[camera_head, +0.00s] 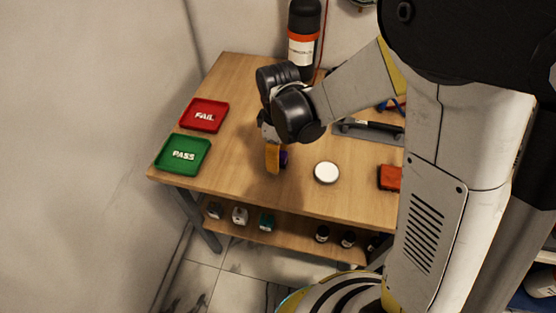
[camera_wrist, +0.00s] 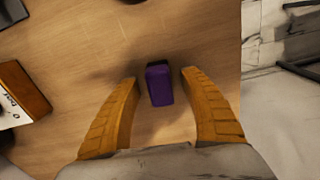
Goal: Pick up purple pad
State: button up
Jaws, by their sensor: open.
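The purple pad (camera_wrist: 159,84) is a small dark purple block on the wooden table (camera_wrist: 90,60). In the wrist view it lies between the two orange fingers of my gripper (camera_wrist: 160,98), with a gap on each side. My gripper is open and points down over the pad. In the head view my gripper (camera_head: 274,158) is low over the table, and only a sliver of the purple pad (camera_head: 284,158) shows beside a finger. The rest of the pad is hidden there.
A red FAIL tray (camera_head: 205,126) and a green PASS tray (camera_head: 165,167) lie on the left. A round white-topped object (camera_head: 327,172) and an orange-red block (camera_head: 389,178) lie on the right. A black bottle (camera_head: 303,30) stands at the back. The lower shelf (camera_head: 285,233) holds several small items.

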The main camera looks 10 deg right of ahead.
aim_at(281, 152)
jog(key=shift+r, duration=0.1)
grip_shut()
jog(key=shift+r+p, duration=0.35)
jog(key=shift+r, duration=0.15)
jog(key=r+p, duration=0.1)
jog(key=r, duration=0.1)
jog(key=r+p, duration=0.1)
jog(key=r, duration=0.1)
jog(key=shift+d, duration=0.4)
jog(key=w+d+r+p, duration=0.1)
jog(key=d+r+p, duration=0.2)
jog(key=d+r, duration=0.3)
jog(key=d, duration=0.4)
jog(key=shift+w+d, duration=0.25)
jog(key=shift+d, duration=0.15)
